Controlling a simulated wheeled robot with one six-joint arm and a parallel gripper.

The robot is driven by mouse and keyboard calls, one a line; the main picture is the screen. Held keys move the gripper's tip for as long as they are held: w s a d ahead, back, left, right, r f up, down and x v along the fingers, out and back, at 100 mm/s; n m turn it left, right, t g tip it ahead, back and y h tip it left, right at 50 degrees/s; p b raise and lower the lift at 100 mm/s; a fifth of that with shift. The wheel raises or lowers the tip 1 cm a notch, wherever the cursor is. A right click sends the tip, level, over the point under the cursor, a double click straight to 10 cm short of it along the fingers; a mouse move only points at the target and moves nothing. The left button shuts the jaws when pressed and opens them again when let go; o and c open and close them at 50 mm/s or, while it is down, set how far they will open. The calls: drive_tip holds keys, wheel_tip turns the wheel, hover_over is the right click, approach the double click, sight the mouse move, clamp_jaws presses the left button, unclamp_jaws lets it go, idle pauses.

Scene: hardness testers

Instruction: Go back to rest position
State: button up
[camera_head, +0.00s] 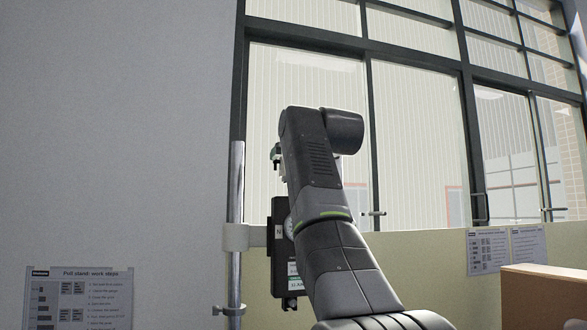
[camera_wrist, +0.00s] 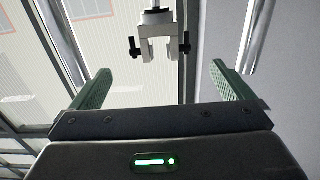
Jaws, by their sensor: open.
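My gripper (camera_wrist: 160,69) is open in the wrist view, with its two green ribbed fingers spread wide and nothing between them. Beyond the fingertips, a small light-grey clamp (camera_wrist: 160,46) with black side knobs hangs from above, apart from the fingers. In the head view my arm rises from the lower right, up in front of the windows, and bends at the top. The gripper is mostly hidden behind the arm there.
A metal pole (camera_head: 235,200) stands left of my arm and carries a black gauge (camera_head: 283,240), partly covered by the arm. A work-steps sheet (camera_head: 77,298) is at the lower left. Two notices (camera_head: 506,248) and a brown box (camera_head: 543,296) are at the right.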

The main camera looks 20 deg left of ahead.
drive_tip(key=b+v, duration=0.1)
drive_tip(key=v, duration=0.5)
drive_tip(key=shift+w+a, duration=0.1)
drive_tip(key=shift+w, duration=0.05)
drive_tip(key=p+x, duration=0.4)
drive_tip(key=x, duration=0.9)
drive_tip(key=shift+w+a+p, duration=0.3)
drive_tip(key=shift+w+p, duration=0.05)
drive_tip(key=shift+f, duration=0.1)
drive_tip(key=shift+b, duration=0.3)
drive_tip(key=shift+s+d, duration=0.1)
